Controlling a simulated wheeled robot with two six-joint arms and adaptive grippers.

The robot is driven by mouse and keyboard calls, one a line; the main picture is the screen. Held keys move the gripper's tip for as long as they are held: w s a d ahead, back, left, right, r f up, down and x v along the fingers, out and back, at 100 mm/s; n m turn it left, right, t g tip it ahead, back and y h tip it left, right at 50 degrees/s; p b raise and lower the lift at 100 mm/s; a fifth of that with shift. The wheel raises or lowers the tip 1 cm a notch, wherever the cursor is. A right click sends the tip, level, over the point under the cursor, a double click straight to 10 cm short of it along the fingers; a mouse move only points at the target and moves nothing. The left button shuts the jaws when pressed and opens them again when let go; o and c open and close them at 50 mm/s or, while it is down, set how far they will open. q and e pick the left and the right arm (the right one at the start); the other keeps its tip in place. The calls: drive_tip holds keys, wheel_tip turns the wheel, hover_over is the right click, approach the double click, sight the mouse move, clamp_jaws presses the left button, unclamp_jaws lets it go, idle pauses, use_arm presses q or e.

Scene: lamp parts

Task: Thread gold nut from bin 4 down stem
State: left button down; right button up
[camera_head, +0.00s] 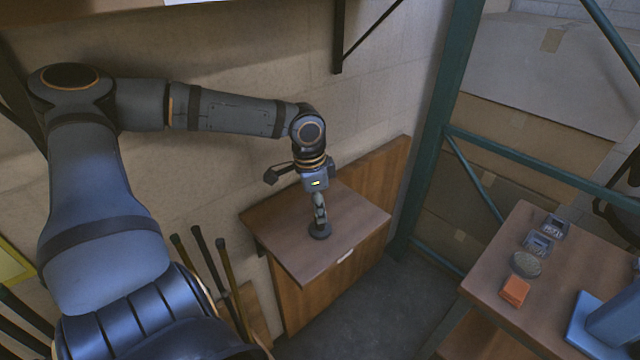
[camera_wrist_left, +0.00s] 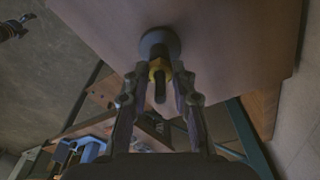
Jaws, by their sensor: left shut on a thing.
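The dark stem (camera_wrist_left: 159,92) rises from a round dark base (camera_head: 320,233) on the small wooden cabinet top. The base also shows in the left wrist view (camera_wrist_left: 160,40). The gold nut (camera_wrist_left: 159,66) is around the stem, between the base and the stem's free end. My left gripper (camera_head: 320,215) points down over the base. In the left wrist view my left gripper (camera_wrist_left: 159,70) has a finger on each side of the nut and is shut on it. In the head view the fingers hide the nut and most of the stem.
The cabinet top (camera_head: 285,228) is clear around the base, with a wooden panel and wall behind. A table (camera_head: 487,270) at the right bears small grey containers (camera_head: 538,243), a round dish (camera_head: 526,264), an orange bin (camera_head: 515,291) and a blue object (camera_head: 610,322). A green post (camera_head: 436,130) stands between.

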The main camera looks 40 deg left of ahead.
use_arm(q)
drive_tip(key=shift+s+d+f, duration=0.1)
drive_tip(key=shift+s+f, duration=0.05)
drive_tip(key=shift+f, duration=0.05)
drive_tip(key=shift+m+p, duration=0.5)
drive_tip(key=shift+p, duration=0.05)
drive_tip(key=shift+m+p, duration=0.4)
drive_tip(key=shift+m, duration=0.5)
drive_tip(key=shift+m+g, duration=0.3)
drive_tip(key=shift+m, duration=0.5)
drive_tip(key=shift+f+m+h, duration=0.1)
drive_tip(key=shift+m+h, duration=0.2)
drive_tip(key=shift+m, duration=0.9)
